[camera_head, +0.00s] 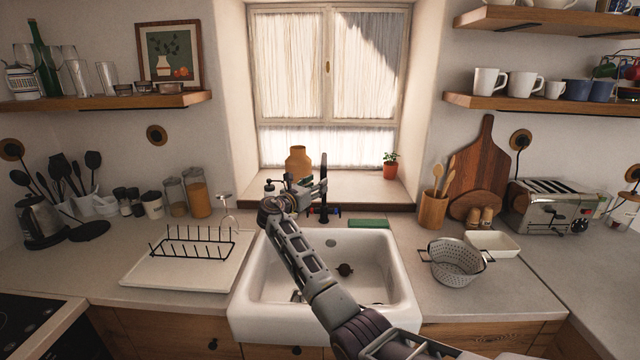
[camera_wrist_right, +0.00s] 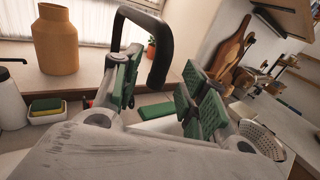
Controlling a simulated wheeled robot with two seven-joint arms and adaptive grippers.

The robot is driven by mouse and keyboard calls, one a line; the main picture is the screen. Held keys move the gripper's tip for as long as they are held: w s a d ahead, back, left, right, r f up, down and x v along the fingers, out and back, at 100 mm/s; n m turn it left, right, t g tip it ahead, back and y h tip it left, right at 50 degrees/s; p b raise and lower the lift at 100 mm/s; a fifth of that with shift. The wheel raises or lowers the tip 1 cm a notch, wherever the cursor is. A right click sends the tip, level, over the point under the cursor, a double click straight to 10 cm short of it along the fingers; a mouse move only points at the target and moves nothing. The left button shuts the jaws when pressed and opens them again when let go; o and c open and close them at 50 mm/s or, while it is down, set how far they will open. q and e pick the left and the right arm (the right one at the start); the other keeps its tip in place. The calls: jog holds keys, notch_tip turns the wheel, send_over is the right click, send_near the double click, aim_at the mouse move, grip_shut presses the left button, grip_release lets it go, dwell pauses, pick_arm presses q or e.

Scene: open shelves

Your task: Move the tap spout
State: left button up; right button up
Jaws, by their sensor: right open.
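The black tap spout (camera_head: 323,172) rises at the back of the white sink, in front of the window sill. In the right wrist view the spout (camera_wrist_right: 163,42) is an upside-down U: one leg goes down behind the left finger, the other hangs in the gap between the fingers as pictured. My right gripper (camera_head: 312,188) is at the tap, its arm reaching over the sink. In its wrist view the gripper (camera_wrist_right: 160,92) is open, green pads apart. I cannot tell whether a finger touches the spout. My left gripper is not in view.
The white sink (camera_head: 385,270) lies below my right arm. An orange vase (camera_head: 298,163) and a potted plant (camera_head: 390,166) stand on the sill. A green sponge (camera_head: 368,223) lies behind the basin. A dish rack (camera_head: 192,246) is left, a colander (camera_head: 457,262) right.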

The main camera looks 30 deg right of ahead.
jog(key=v, duration=0.7)
jog(key=shift+s, duration=0.15)
jog(key=shift+a, duration=0.1)
dwell(0.4)
